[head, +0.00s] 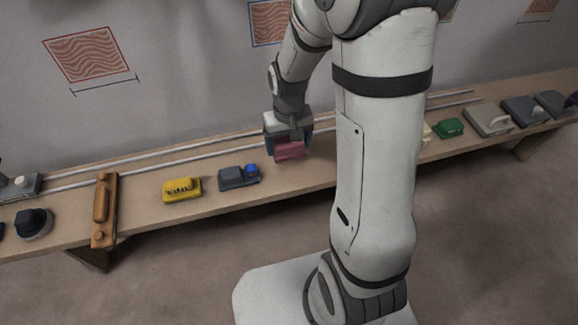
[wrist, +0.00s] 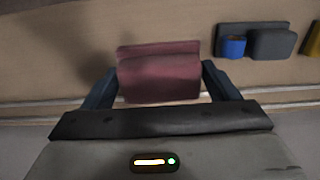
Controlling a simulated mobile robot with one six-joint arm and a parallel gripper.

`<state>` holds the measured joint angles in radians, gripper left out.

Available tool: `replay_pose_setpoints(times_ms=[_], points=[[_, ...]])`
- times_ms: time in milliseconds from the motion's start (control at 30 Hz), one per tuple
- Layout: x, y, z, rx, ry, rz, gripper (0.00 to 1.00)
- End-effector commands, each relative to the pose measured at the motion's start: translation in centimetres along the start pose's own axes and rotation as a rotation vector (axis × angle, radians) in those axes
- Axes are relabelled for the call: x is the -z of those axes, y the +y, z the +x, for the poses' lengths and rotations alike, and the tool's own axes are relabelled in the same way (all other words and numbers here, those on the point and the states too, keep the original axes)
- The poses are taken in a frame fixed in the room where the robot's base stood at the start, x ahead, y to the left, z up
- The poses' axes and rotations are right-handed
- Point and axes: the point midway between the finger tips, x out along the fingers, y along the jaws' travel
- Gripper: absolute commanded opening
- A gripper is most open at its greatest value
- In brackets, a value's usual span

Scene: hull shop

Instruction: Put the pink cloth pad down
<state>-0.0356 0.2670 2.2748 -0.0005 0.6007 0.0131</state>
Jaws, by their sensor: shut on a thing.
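The pink cloth pad (head: 290,151) is a dusky pink block with a folded or stepped top. In the wrist view the pad (wrist: 160,76) sits between the two dark blue fingers of my gripper (wrist: 160,88). My gripper (head: 289,140) is shut on it, over the wooden bench (head: 310,178) in the head view. I cannot tell whether the pad's underside touches the bench or is a little above it.
A grey block with a blue knob (head: 238,177) lies just left of the pad, then a yellow block (head: 182,189) and a wooden plane-like tool (head: 104,210). Two rails run along the bench's back. A green block (head: 449,128) and grey tools (head: 487,119) lie right.

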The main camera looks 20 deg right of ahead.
Motion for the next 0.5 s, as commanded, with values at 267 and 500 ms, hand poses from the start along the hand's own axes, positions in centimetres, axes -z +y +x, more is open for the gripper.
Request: replay_pose_setpoints(times_ms=[267, 500], points=[[0.0, 0.6, 3.7, 0.0, 0.0, 0.015, 0.63], [0.0, 0.7, 6.8, 0.0, -0.003, 0.017, 0.63]])
